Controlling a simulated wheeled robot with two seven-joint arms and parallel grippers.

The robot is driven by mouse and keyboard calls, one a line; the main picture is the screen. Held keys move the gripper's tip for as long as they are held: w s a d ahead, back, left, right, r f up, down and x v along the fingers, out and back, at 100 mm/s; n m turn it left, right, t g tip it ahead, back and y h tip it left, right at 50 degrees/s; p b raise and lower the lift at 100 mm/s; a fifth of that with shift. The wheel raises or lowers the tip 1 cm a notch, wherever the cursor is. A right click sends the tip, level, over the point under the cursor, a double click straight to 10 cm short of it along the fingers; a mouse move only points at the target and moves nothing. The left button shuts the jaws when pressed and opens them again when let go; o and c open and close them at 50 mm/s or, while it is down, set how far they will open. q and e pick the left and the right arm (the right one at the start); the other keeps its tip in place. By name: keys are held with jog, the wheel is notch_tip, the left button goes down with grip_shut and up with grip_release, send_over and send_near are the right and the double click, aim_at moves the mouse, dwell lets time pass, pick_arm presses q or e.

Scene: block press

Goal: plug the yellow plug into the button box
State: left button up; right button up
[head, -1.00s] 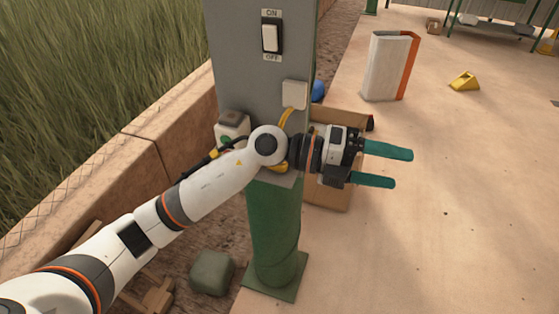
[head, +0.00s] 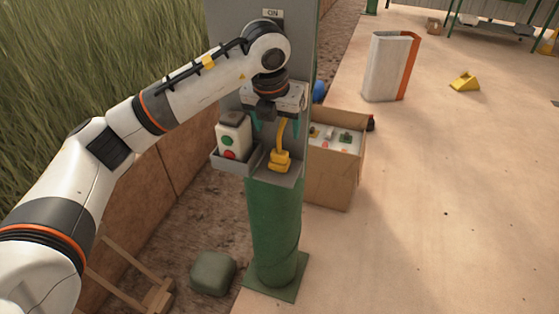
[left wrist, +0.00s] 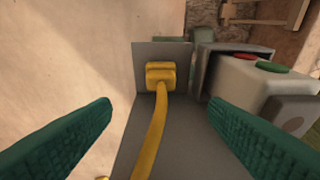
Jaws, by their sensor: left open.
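The yellow plug (head: 279,161) rests on a small grey ledge (head: 292,178) on the post, its yellow cord (head: 281,131) running upward behind my gripper. The plug also shows in the left wrist view (left wrist: 161,73), ahead of my fingers and between them. The button box (head: 233,140), white with a red and a green button, sits in a grey holder left of the plug; it is at the right in the left wrist view (left wrist: 262,85). My left gripper (head: 276,127) is open and empty, teal fingers pointing down above the plug, on either side of the cord. The box's socket cannot be made out.
The grey panel (head: 228,60) stands on a green post (head: 273,225); its switch is mostly hidden by my arm. An open cardboard box (head: 333,180) with small items stands right of the post. A green-grey block (head: 213,272) lies on the ground. The paved floor at right is mostly clear.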

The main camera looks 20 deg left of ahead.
aim_at(279, 152)
pick_arm(q)
jog(key=shift+f, duration=0.1)
jog(key=p+x, duration=0.2)
jog(key=x, duration=0.4)
jog(key=shift+f, duration=0.3)
jog(key=shift+p, duration=0.35)
jog(key=p+x, duration=0.2)
jog(key=x, duration=0.2)
jog(key=shift+s+a+f+p, duration=0.1)
jog(key=shift+s+f+p, duration=0.05)
jog(key=shift+f+p, duration=0.15)
jog(key=shift+f, duration=0.35)
